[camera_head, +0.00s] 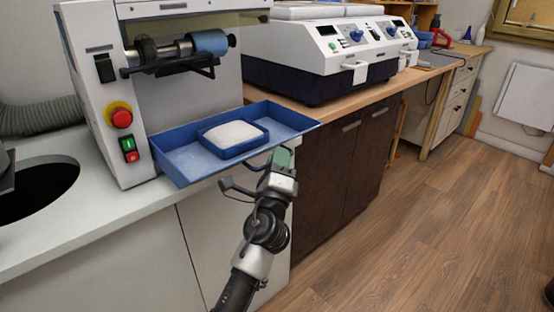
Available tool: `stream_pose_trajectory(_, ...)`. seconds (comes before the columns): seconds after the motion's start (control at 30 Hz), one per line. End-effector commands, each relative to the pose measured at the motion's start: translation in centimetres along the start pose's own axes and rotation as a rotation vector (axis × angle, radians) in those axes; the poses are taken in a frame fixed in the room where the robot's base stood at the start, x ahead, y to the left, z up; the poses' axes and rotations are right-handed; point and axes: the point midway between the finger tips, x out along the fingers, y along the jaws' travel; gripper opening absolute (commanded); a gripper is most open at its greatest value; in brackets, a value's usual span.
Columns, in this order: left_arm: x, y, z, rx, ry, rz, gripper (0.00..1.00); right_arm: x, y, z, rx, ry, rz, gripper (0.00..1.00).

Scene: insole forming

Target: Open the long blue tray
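The long blue tray (185,165) juts out from the foot of the grey-white machine, over the front part of the counter. A small blue box (234,148) with white material in it lies inside the tray. My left gripper (240,174) is just below the tray's front wall, toward its right half. Its dark fingers look spread apart with nothing between them. I cannot tell whether they touch the tray. My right gripper is not in view.
The machine (112,85) has a red stop button (120,116) and a roller above the tray. A white device (320,45) stands on the wooden counter to the right. A round dark opening (38,190) is at the left. The floor (430,225) at right is clear.

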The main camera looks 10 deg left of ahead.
Motion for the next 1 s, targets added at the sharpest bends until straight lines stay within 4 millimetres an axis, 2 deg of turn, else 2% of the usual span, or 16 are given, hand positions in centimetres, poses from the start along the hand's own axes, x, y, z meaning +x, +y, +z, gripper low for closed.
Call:
stream_pose_trajectory(0.07,0.0,0.0,0.0,0.0,0.0,0.0,0.35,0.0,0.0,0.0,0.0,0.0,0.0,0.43)
stream_pose_trajectory(0.33,-0.1,0.0,0.0,0.0,-0.001,-0.001,0.35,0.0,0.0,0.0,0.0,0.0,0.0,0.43)
stream_pose_trajectory(0.43,-0.7,0.0,0.0,0.0,0.0,0.0,0.35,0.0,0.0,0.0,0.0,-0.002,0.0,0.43)
stream_pose_trajectory(0.6,-3.7,0.2,0.0,-0.001,0.0,0.002,0.35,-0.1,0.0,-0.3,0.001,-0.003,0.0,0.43)
stream_pose_trajectory(0.8,-7.8,0.2,-0.1,-0.001,0.001,0.001,0.35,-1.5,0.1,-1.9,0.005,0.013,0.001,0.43)
stream_pose_trajectory(1.0,-10.3,0.1,0.0,0.0,0.0,0.0,0.35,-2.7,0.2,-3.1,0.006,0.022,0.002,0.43)
